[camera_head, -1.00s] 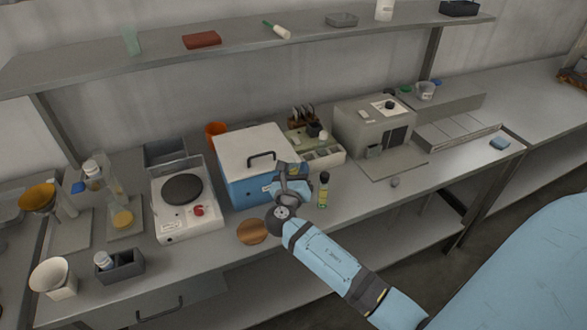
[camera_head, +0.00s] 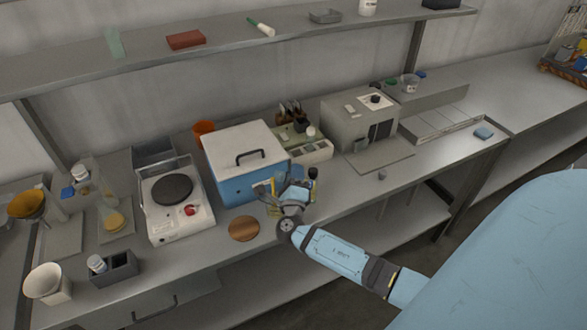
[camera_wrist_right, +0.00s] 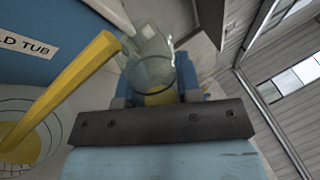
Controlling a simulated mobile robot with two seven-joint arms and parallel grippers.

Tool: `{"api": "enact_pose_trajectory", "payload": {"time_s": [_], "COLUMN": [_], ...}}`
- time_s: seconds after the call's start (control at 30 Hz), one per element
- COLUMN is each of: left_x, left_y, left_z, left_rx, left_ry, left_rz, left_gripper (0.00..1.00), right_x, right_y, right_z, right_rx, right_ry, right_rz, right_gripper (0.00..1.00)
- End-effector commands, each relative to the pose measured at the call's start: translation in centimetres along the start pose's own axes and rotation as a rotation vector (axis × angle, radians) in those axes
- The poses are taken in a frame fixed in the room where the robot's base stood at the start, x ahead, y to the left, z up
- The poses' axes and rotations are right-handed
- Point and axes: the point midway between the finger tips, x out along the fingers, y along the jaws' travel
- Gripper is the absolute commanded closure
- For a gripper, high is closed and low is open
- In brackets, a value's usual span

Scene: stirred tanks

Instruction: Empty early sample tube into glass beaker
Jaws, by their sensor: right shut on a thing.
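My right gripper (camera_head: 285,192) is in front of the blue box with the white lid. It is shut on a clear, tube-like glass piece (camera_wrist_right: 152,68), which shows between its fingers in the right wrist view, with some yellow at its near end. I cannot read any label on it. A yellow bar (camera_wrist_right: 65,88) runs beside it. A clear glass vessel (camera_head: 103,180), possibly the beaker, stands at the back left; I cannot tell for sure. My left gripper is not in view.
The blue box (camera_head: 240,184) is close to the gripper. A round wooden mat (camera_head: 244,228) lies at the bench's front. A hot plate (camera_head: 173,190) stands left. A black-capped bottle (camera_head: 313,173) is partly hidden behind my gripper. A grey holder (camera_head: 113,273) stands front left.

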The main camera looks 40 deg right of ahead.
Motion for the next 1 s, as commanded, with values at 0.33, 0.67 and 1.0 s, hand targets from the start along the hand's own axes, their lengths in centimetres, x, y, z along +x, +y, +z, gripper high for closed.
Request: {"api": "enact_pose_trajectory", "payload": {"time_s": [0.33,0.67,1.0], "left_x": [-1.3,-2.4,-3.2], "left_y": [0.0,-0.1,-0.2], "left_z": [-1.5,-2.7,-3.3], "left_rx": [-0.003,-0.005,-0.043], "left_ry": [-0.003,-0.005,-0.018], "left_rz": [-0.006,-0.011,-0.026], "left_gripper": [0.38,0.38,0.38], "right_x": [-0.1,-0.1,0.0], "right_y": [0.6,0.5,-0.1], "right_z": [-0.3,-0.1,0.5], "right_rx": [-0.164,-0.281,-0.468], "right_ry": [-0.044,-0.075,-0.126], "right_rz": [0.000,-0.001,-0.001], "right_gripper": [0.93,0.93,0.93]}}
